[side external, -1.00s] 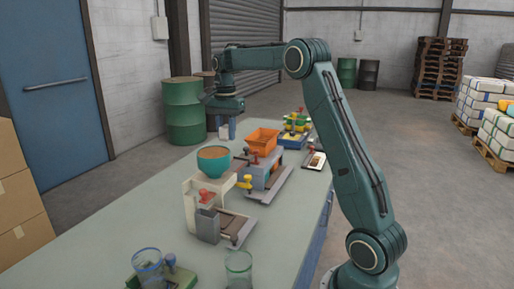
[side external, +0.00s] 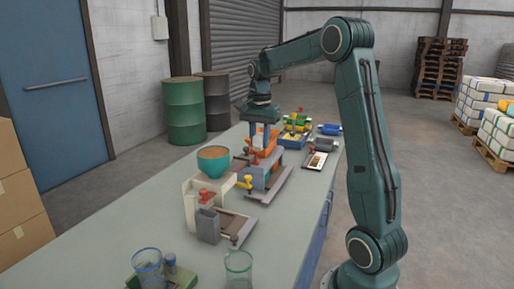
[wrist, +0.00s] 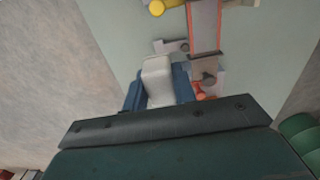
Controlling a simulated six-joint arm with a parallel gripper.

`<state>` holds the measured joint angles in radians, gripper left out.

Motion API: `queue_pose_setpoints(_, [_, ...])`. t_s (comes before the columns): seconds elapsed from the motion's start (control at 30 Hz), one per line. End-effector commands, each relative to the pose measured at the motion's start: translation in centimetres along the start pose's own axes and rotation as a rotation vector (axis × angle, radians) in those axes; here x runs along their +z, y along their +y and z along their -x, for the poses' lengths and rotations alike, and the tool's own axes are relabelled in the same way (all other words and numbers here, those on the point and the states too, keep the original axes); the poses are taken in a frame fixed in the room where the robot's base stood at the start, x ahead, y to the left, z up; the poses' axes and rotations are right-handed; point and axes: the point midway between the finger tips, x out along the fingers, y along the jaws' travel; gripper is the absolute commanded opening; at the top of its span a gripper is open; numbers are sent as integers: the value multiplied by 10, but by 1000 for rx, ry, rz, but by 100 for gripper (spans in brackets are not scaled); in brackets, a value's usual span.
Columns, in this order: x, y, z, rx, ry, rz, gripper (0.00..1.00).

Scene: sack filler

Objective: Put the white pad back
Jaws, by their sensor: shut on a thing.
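The white pad (wrist: 157,76) shows in the wrist view between the blue fingers of my gripper (wrist: 157,92), which is shut on it. In the side external view my gripper (side external: 261,137) points down over the bench, in front of or above the orange hopper (side external: 262,149). In the wrist view the bench surface and parts of the machines lie beyond the pad.
A teal bowl (side external: 213,161) sits on a pale stand nearer the camera. Yellow and blue units (side external: 297,125) stand behind the hopper. Two clear cups (side external: 148,268) are at the near end. The bench's left side (side external: 105,220) is clear.

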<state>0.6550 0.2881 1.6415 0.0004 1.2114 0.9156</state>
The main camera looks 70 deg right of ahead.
Motion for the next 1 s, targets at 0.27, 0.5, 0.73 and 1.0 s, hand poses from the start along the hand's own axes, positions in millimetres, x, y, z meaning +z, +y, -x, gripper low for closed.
queue_pose_setpoints(0.27, [6, 58, -13, 0, 0, -3, 6])
queue_pose_setpoints(0.5, [14, 88, -23, 1, 0, 0, 6])
queue_pose_setpoints(0.73, [16, 96, -25, 0, 1, 0, 6])
queue_pose_setpoints(1.0, [16, 96, -36, 2, -2, 1, 6])
